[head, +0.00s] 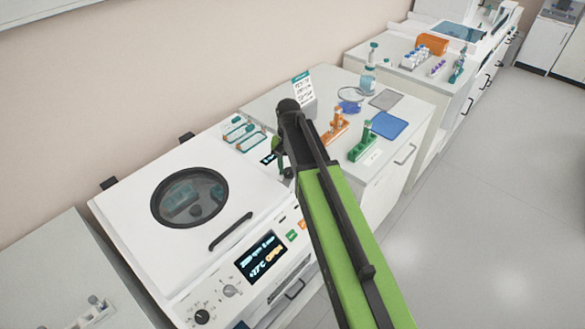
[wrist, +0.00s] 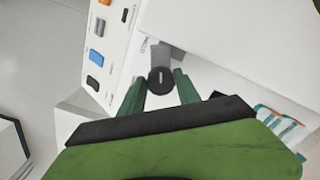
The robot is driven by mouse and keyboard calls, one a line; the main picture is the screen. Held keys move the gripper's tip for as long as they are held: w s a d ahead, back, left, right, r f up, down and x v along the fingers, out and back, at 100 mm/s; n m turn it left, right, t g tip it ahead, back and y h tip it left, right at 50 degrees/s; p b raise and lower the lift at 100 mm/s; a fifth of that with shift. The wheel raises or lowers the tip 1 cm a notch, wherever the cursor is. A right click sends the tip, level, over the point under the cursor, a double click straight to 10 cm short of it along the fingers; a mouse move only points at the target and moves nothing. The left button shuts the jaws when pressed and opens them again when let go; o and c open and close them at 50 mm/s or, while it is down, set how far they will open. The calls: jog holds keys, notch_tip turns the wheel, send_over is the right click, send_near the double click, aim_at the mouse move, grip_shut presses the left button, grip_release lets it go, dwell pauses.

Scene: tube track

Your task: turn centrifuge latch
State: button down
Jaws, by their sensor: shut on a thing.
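The white centrifuge (head: 150,180) stands on the left, its lid down, with a round dark window (head: 189,198) and a black handle (head: 230,231). Its display (head: 262,256) shows the word OPEN. In the wrist view the latch (wrist: 160,79) is a dark round knob with a pale slot mark, on a grey stem at the white housing. My gripper (wrist: 158,76) has a green finger on each side of the knob and is shut on it. In the head view my gripper (head: 283,163) is at the machine's right side, and my arm hides the latch.
The floor (head: 470,210) to the right is clear.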

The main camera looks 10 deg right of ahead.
aim_at(289, 171)
jog(key=shift+w+m, duration=0.15)
jog(key=shift+m, duration=2.05)
jog(key=c, duration=0.9)
grip_release()
jog(key=shift+o, duration=0.2)
notch_tip(289, 171, up, 17)
jog(key=p, duration=1.7)
jog(key=shift+r, duration=0.2)
